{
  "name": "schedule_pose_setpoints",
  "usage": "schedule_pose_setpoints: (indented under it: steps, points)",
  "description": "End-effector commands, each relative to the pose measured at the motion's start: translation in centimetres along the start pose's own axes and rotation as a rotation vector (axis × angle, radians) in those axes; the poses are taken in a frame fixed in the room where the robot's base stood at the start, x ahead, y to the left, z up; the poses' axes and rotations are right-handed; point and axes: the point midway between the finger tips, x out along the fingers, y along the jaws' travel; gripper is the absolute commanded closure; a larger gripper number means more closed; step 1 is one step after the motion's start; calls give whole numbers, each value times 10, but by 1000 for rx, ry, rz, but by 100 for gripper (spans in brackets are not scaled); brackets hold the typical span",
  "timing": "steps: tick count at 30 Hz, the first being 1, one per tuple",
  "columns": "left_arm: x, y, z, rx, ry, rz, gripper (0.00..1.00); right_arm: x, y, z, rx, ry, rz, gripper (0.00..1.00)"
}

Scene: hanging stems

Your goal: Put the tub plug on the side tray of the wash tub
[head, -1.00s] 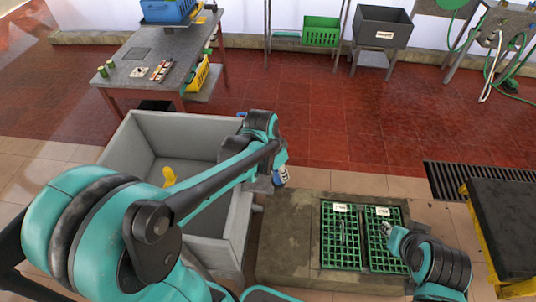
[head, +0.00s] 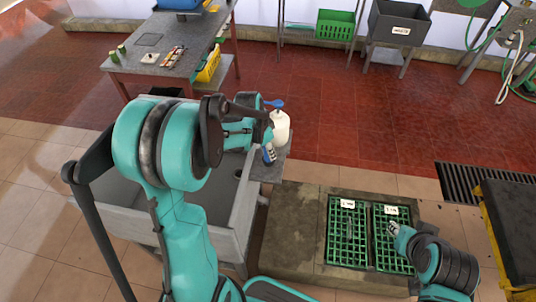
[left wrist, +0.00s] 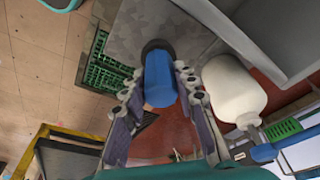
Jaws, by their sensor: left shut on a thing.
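The tub plug, a blue grip (left wrist: 159,80) with a dark round base, is between the fingers of my left gripper (left wrist: 160,88) in the left wrist view. My left gripper (head: 269,153) is shut on it, fingers pointing down at the side tray. The grey side tray (head: 270,172) is at the right rim of the wash tub (head: 236,215); it also shows behind the plug in the left wrist view (left wrist: 132,35). I cannot tell whether the plug's base touches the tray. My right gripper (head: 393,230) is over the green grates; its opening is unclear.
A white pump bottle (head: 280,127) with a blue top stands close beside my left gripper, also in the left wrist view (left wrist: 235,90). Green grates (head: 347,232) lie in the concrete block (head: 292,225). A grey table (head: 150,65) stands behind the tub.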

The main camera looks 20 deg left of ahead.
Motion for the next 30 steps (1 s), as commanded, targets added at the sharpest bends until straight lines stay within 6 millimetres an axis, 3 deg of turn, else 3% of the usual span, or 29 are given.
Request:
schedule_pose_setpoints:
  steps: [3,14,15,16,26,30]
  points:
    - [15,0,4,0,0,0,97,6,0,4,0,0,0,73]
    - [18,0,4,-1,0,0,97,8,0,6,0,0,0,73]
    - [17,0,4,0,0,0,61,7,0,5,0,0,0,73]
    - [17,0,4,-1,0,0,53,7,0,5,0,0,0,73]
    - [16,0,4,-1,0,0,51,6,0,4,0,0,0,73]
    - [3,0,3,-1,0,0,51,1,0,0,0,0,0,73]
